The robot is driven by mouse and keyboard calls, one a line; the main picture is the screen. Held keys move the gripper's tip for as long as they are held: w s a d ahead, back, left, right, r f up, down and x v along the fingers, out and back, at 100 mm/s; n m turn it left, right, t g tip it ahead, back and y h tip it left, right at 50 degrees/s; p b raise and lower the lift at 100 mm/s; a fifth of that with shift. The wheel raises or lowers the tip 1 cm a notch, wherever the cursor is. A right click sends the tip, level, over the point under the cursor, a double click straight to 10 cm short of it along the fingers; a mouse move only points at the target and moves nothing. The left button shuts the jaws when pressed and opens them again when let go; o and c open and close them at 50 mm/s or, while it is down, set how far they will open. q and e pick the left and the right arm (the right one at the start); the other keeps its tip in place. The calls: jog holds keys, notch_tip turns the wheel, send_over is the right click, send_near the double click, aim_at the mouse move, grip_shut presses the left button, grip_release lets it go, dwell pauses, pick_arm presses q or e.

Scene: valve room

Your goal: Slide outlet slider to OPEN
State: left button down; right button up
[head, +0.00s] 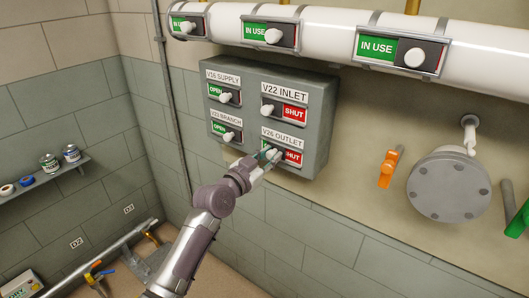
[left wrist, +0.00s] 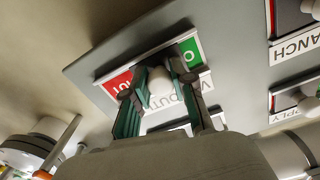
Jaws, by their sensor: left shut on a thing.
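The V26 OUTLET slider sits at the lower right of the grey valve panel (head: 317,130). Its red SHUT patch (head: 293,157) shows right of my fingers in the head view. In the left wrist view, where the lettering is upside down, its white knob (left wrist: 160,88) stands between a red patch (left wrist: 118,84) on the left and a green patch (left wrist: 190,50) on the right. My left gripper (head: 264,157) is shut on the knob, with a finger on each side in the left wrist view (left wrist: 162,72). In the head view my fingers mostly hide the knob. My right gripper is not in view.
V22 INLET (head: 282,110) sits just above and reads SHUT; V16 SUPPLY (head: 223,94) and V23 BRANCH (head: 226,133) to the left read OPEN. A white pipe (head: 325,30) with IN USE sliders runs above. An orange handle (head: 389,168) and round flange (head: 448,186) are at right.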

aim_at(292, 156)
pick_arm(q)
jog(key=s+d+p, duration=0.1)
jog(key=d, duration=0.1)
jog(key=s+d, duration=0.2)
jog(key=shift+p, duration=0.4)
jog(key=shift+w+f, duration=0.1)
jog(key=shift+f, duration=0.05)
jog(key=c, duration=1.4)
grip_release()
jog(key=o, duration=0.5)
jog(key=shift+a, duration=0.1)
jog(key=v, duration=1.2)
